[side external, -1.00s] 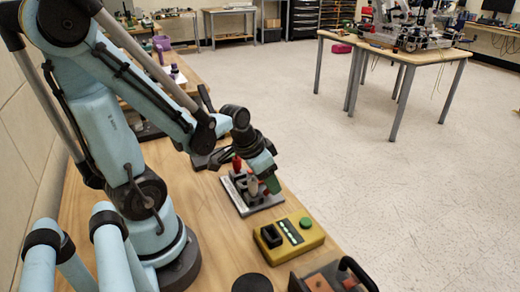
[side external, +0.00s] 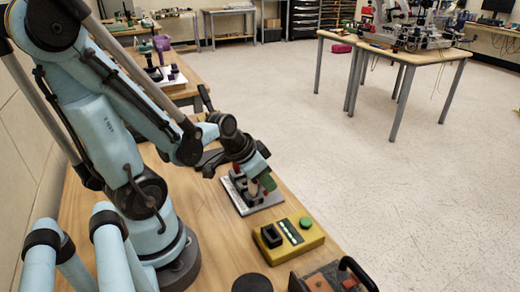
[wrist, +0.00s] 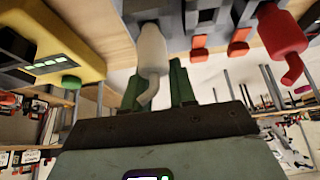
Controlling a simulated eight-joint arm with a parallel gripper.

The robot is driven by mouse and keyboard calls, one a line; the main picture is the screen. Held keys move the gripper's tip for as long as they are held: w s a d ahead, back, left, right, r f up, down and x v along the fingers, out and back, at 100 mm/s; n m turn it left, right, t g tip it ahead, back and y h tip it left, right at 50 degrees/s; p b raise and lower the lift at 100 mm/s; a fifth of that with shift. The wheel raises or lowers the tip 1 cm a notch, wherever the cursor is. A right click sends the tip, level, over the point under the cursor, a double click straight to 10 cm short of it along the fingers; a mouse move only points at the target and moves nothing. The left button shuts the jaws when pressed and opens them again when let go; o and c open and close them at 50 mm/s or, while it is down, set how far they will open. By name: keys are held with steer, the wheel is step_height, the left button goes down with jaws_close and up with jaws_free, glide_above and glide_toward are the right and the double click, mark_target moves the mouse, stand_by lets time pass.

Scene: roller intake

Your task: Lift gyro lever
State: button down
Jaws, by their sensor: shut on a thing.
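A lever panel on a grey plate (side external: 240,203) stands on the wooden bench. A pale grey lever (wrist: 151,52) hangs from the panel in the wrist view, between the green fingers of my gripper (wrist: 156,86). No label shows which lever is the gyro lever. My gripper (side external: 264,184) is shut on the pale lever and tilted over the panel in the side view. My gripper hides part of the panel there. A red lever (wrist: 282,38) is to the right of the pale one in the wrist view, apart from my fingers.
A yellow box (side external: 290,240) with a green button sits in front of the panel; it also shows in the wrist view (wrist: 55,45). A dark device with a handle (side external: 335,276) is at the near edge. Open floor (side external: 400,200) lies to the right.

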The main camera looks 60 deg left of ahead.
steer(key=c, duration=0.9)
jaws_free()
steer(key=shift+s+r, duration=0.1)
steer(key=shift+r, duration=0.05)
steer(key=shift+v, duration=3.55)
steer(key=shift+r, duration=0.1)
